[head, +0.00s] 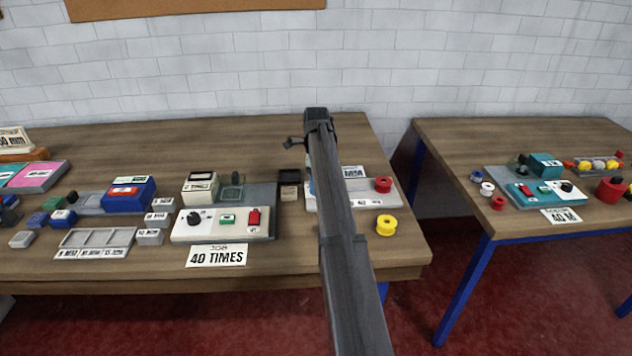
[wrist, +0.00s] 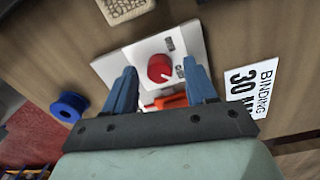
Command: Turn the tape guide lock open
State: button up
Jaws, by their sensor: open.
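In the wrist view a round red knob (wrist: 158,66) with a pale pointer mark sits on a white panel (wrist: 118,62). It looks like the tape guide lock. Its pointer faces lower right, toward one of two small dark labels on the panel. My gripper (wrist: 161,78) is open, with one blue finger on each side of the knob in the picture. Nothing is held, and I cannot tell how far above the panel the fingertips are. An orange-red part (wrist: 171,101) shows between the fingers, partly hidden by the gripper. The head view does not show my fingers clearly.
In the wrist view a blue spool (wrist: 69,106) lies left of the panel, a "BINDING 30 MM" card (wrist: 252,88) right, and a tan block (wrist: 124,9) above. In the head view the left table (head: 290,262) holds several devices; a second table (head: 450,140) stands right.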

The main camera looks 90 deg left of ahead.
grip_shut()
dwell(0.6)
jog(key=n, duration=1.4)
jog(key=shift+s+n, duration=0.1)
jog(key=shift+n, duration=1.8)
jog(key=shift+t, duration=0.3)
